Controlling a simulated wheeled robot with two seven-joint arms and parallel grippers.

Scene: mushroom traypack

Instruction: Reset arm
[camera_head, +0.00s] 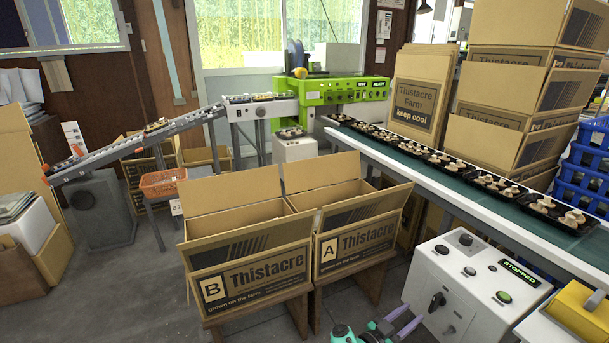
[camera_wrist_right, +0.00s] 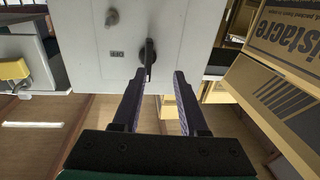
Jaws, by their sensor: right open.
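My right gripper (camera_head: 402,326) is at the bottom edge of the head view, low in front of the grey control box (camera_head: 470,285). In the right wrist view its two dark purple fingers (camera_wrist_right: 158,76) are apart with nothing between them. They point toward the pale box face, where a black switch lever (camera_wrist_right: 149,58) shows just beyond the fingertips. I cannot tell how far off the lever is. My left arm and gripper are out of the head view.
Open cartons B (camera_head: 260,275) and A (camera_head: 357,240) stand left of the gripper. The conveyor (camera_head: 460,190) carries several mushroom trays. A sign reads STOPPED (camera_head: 519,273). A yellow object (camera_head: 582,309) is at the right. Floor shows left of the cartons.

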